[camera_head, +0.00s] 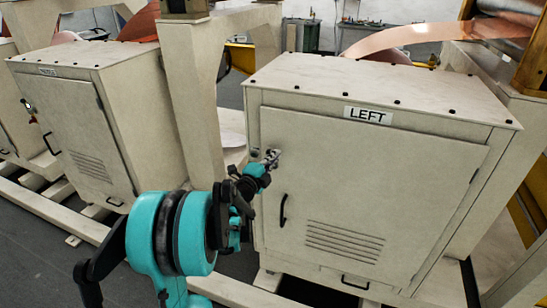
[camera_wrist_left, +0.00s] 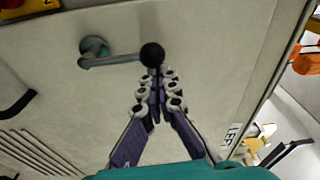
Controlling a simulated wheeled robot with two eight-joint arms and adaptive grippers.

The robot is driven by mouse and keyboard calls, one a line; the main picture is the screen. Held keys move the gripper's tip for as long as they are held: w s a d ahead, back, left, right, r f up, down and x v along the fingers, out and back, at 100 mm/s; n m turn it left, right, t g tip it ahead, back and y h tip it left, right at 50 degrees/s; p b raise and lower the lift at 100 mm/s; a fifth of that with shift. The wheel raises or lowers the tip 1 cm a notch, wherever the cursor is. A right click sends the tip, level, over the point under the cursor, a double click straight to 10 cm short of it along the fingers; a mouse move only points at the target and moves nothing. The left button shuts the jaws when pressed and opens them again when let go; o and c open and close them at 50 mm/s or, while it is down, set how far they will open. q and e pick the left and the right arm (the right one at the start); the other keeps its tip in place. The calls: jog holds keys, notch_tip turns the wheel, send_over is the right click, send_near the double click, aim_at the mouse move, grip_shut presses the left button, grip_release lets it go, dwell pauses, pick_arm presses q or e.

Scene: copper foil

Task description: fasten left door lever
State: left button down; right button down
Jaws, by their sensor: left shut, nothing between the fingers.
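The door (camera_head: 370,180) of the cabinet marked LEFT looks closed in its frame. Its lever (camera_head: 272,155) is a small metal arm near the door's upper left edge. In the left wrist view the lever (camera_wrist_left: 115,61) runs sideways from a round pivot to a black ball knob (camera_wrist_left: 152,54). My left gripper (camera_head: 266,163) is at the lever in the head view. In the left wrist view my left gripper (camera_wrist_left: 157,77) is shut and empty, its fingertips right beside the ball knob. I cannot tell if they touch it. My right gripper is in neither view.
A black pull handle (camera_head: 283,209) sits on the door below the lever, and vents (camera_head: 344,241) are low on the door. The label (camera_head: 368,115) is above the door. A similar cabinet (camera_head: 85,120) stands at the left, beyond a pale upright post (camera_head: 193,100).

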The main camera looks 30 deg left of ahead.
pick_arm(q)
jog(key=d, duration=0.1)
jog(key=w+d, duration=0.1)
jog(key=d, duration=0.1)
jog(key=shift+w+r, duration=0.2)
jog(key=shift+r, duration=0.15)
jog(key=s+d+p, duration=0.1)
jog(key=s+p, duration=0.1)
jog(key=s, duration=0.8)
jog(key=shift+f, duration=0.15)
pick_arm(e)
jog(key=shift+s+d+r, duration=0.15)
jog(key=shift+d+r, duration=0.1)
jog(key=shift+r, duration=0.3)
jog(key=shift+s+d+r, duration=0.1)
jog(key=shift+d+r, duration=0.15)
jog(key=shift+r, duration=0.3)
pick_arm(q)
jog(key=shift+d, duration=0.15)
